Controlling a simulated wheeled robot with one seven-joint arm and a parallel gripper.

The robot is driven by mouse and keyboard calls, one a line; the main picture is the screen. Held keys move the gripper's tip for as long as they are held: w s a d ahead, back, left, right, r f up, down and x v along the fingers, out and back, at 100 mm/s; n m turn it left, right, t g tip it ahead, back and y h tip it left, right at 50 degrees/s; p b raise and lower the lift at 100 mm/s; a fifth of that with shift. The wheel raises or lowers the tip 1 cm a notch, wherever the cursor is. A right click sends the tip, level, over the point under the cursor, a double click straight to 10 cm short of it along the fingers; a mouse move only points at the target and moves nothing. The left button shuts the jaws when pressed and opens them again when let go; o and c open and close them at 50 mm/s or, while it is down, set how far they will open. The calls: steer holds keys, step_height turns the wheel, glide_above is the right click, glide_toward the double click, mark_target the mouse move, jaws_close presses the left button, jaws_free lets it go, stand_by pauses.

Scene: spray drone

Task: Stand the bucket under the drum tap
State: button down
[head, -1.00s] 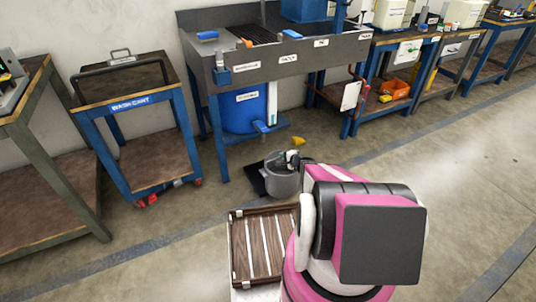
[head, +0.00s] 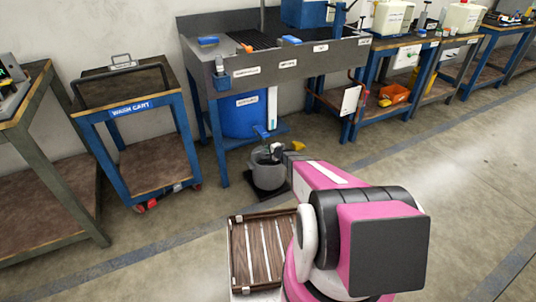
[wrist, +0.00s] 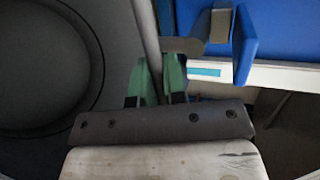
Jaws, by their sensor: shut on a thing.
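The grey bucket (head: 265,176) is upright, over the black mat (head: 270,194) on the floor, just below the blue tap (head: 261,132) of the blue drum (head: 243,118). I cannot tell whether its base touches the mat. My gripper (head: 277,153) is at the bucket's upper right. In the wrist view, the green fingertips of my gripper (wrist: 162,75) are shut on a thin grey edge of the bucket; rim or handle is unclear. The bucket's dark inside (wrist: 40,65) fills the left, and the blue tap (wrist: 246,45) is close at upper right.
The drum sits on the lower shelf of the sink bench (head: 290,66). A wash cart (head: 145,108) stands to the left. My slatted wooden deck (head: 240,262) is in front. Open floor (head: 440,190) lies to the right.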

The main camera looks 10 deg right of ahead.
steer(key=shift+w+a+f, duration=0.1)
steer(key=shift+w+f, duration=0.05)
steer(key=shift+f, duration=0.7)
steer(key=shift+w+a+f, duration=0.1)
steer(key=shift+f, duration=0.85)
steer(key=c, duration=1.2)
jaws_free()
steer(key=shift+d, duration=0.1)
